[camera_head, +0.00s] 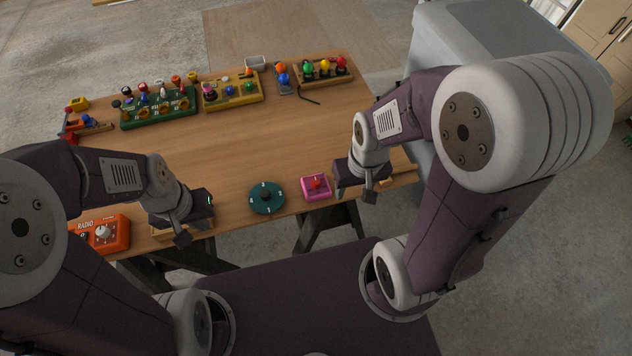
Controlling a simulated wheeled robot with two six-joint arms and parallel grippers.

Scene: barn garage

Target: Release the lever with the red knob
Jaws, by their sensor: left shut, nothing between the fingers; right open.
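Several red knobs show in the head view. One (341,62) stands at the right end of a wooden block (318,78), beside a yellow and a green knob, at the far right of the table. Another (316,182) sits on a small pink box (306,193) at the near edge. I cannot tell for sure which one belongs to the lever. My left gripper (203,210) is shut and empty, over the near edge between the radio and the green dial. My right gripper (342,184) is open, just right of the pink box. Its fingers are partly hidden, and it appears empty.
A green board with several levers (160,107), a yellow board (233,93) and a small grey tray (255,62) line the far side. An orange radio (112,236) and a green dial (267,198) are near the front edge. The table's middle (235,145) is clear.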

